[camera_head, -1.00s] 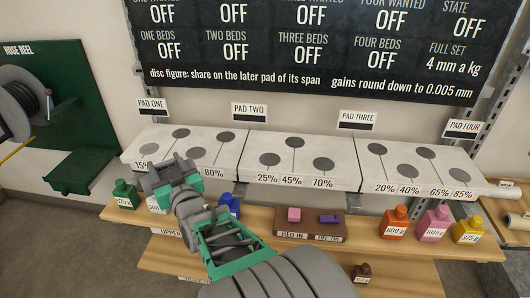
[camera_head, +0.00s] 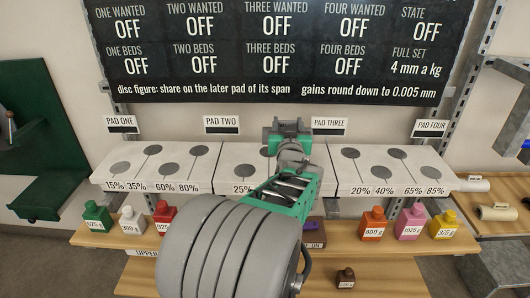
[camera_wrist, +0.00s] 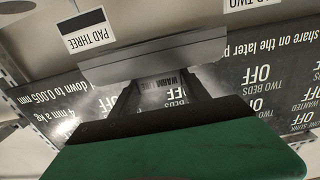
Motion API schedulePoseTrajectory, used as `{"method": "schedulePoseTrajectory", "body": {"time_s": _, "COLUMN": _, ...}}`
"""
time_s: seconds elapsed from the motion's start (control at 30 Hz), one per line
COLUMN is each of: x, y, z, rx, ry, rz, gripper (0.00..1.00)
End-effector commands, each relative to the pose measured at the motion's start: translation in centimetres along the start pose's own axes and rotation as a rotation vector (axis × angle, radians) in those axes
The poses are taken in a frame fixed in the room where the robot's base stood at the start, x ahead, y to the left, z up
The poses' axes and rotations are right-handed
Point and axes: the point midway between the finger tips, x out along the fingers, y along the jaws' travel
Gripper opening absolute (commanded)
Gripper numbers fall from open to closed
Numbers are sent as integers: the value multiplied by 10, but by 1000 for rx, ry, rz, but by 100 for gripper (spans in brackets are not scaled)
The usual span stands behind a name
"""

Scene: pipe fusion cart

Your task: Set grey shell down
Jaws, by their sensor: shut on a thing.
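My gripper (camera_head: 288,136) is in front of the gap between the pad two and pad three labels, above the white disc ledge (camera_head: 215,182). In the wrist view its dark fingers (camera_wrist: 165,90) reach from a green palm to a smooth grey piece (camera_wrist: 155,60) across their tips. This piece appears to be the grey shell, and the gripper is shut on it. Its full shape is hidden in the head view. I cannot tell whether it touches the ledge.
Behind is a black readout board (camera_head: 280,55). Green (camera_head: 95,219), white (camera_head: 131,221), red (camera_head: 164,216), orange (camera_head: 373,223), pink (camera_head: 410,221) and yellow (camera_head: 443,225) bottles stand on the wooden shelf (camera_head: 345,245). A pale half-pipe (camera_head: 497,212) lies at right. My arm hides the middle.

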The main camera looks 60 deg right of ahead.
Motion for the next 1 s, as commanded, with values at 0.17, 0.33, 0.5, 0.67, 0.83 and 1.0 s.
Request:
{"method": "schedulePoseTrajectory", "body": {"time_s": 0.17, "x": 25, "y": -51, "z": 22, "rx": -1, "ry": -6, "rz": -10, "gripper": 15}}
{"method": "schedulePoseTrajectory", "body": {"time_s": 0.33, "x": 40, "y": -77, "z": 60, "rx": -1, "ry": -4, "rz": -5, "gripper": 15}}
{"method": "schedulePoseTrajectory", "body": {"time_s": 0.5, "x": 47, "y": -90, "z": 79, "rx": -1, "ry": -2, "rz": -3, "gripper": 15}}
{"method": "schedulePoseTrajectory", "body": {"time_s": 0.67, "x": 49, "y": -93, "z": 106, "rx": -1, "ry": -5, "rz": -1, "gripper": 15}}
{"method": "schedulePoseTrajectory", "body": {"time_s": 0.83, "x": 49, "y": -93, "z": 114, "rx": -1, "ry": 2, "rz": -1, "gripper": 15}}
{"method": "schedulePoseTrajectory", "body": {"time_s": 1.0, "x": 49, "y": -93, "z": 116, "rx": -1, "ry": 1, "rz": -1, "gripper": 15}}
